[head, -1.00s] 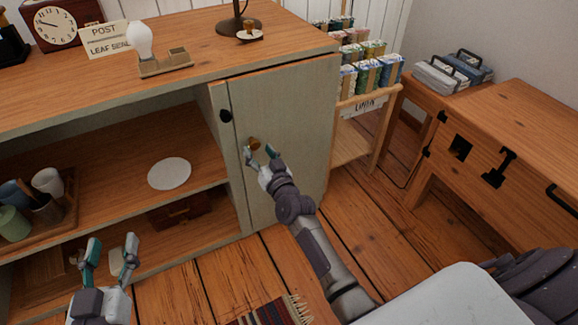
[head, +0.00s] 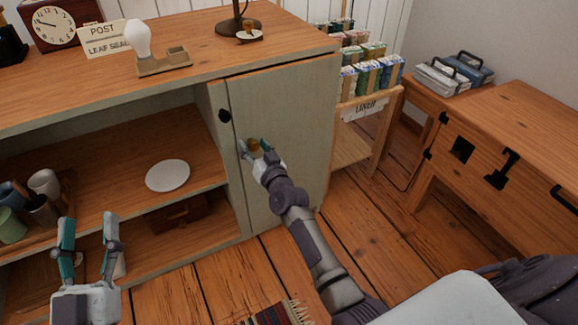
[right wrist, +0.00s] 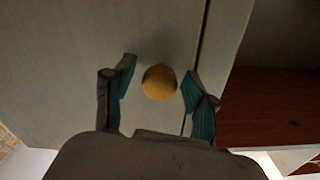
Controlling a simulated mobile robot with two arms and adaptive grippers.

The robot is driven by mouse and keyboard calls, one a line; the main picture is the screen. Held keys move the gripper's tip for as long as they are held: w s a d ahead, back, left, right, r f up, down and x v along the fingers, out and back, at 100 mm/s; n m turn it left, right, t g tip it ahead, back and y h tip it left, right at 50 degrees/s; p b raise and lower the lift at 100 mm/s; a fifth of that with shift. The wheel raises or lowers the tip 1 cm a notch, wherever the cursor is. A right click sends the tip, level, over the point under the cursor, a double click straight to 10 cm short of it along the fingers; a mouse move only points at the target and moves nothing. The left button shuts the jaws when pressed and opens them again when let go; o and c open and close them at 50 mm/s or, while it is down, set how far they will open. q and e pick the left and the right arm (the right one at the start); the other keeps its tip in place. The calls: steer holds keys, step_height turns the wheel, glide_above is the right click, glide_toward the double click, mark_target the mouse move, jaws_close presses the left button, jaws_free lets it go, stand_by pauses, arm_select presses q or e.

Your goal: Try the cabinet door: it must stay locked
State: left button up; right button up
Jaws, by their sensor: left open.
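The cabinet door (head: 285,125) is pale grey-green and stands flush in its frame, looking closed. Its round yellow-brown knob (head: 254,144) is near the door's left edge; it also shows in the right wrist view (right wrist: 159,82). A black round fitting (head: 224,116) is on the frame left of the door. My right gripper (head: 257,146) is at the knob; in the right wrist view its fingers stand apart on either side, with gaps to the knob. My left gripper (head: 88,232) is open and empty in front of the lower shelf.
Open shelves (head: 110,165) left of the door hold a white disc (head: 168,176), several cups (head: 44,183) and a dark brown box (head: 180,214). A wooden rack (head: 352,146) stands right of the cabinet. A wooden desk (head: 530,120) is at the right.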

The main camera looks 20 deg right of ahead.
steer(key=c, duration=0.9)
arm_select(q)
steer(key=shift+w+a+f+g+y+p, duration=0.1)
steer(key=shift+w+f+g+y+p, duration=0.15)
steer(key=shift+f+g, duration=0.4)
steer(key=shift+w+a+f+g+y+p, duration=0.15)
steer(key=shift+w+f+g+y, duration=0.15)
steer(key=shift+f, duration=0.55)
arm_select(e)
steer(key=shift+s+d, duration=0.15)
steer(key=shift+s, duration=0.45)
stand_by(0.3)
arm_select(q)
steer(key=shift+s+d+r, duration=0.15)
steer(key=shift+s+r, duration=0.05)
steer(key=shift+r, duration=0.1)
arm_select(e)
steer(key=shift+w, duration=0.35)
arm_select(q)
steer(key=shift+r+t+h, duration=0.25)
steer(key=shift+h, duration=0.1)
arm_select(e)
steer(key=shift+w, duration=0.25)
arm_select(q)
steer(key=shift+r, duration=0.1)
steer(key=shift+s+r, duration=0.1)
steer(key=shift+r, duration=0.1)
arm_select(e)
steer(key=shift+w+r, duration=0.1)
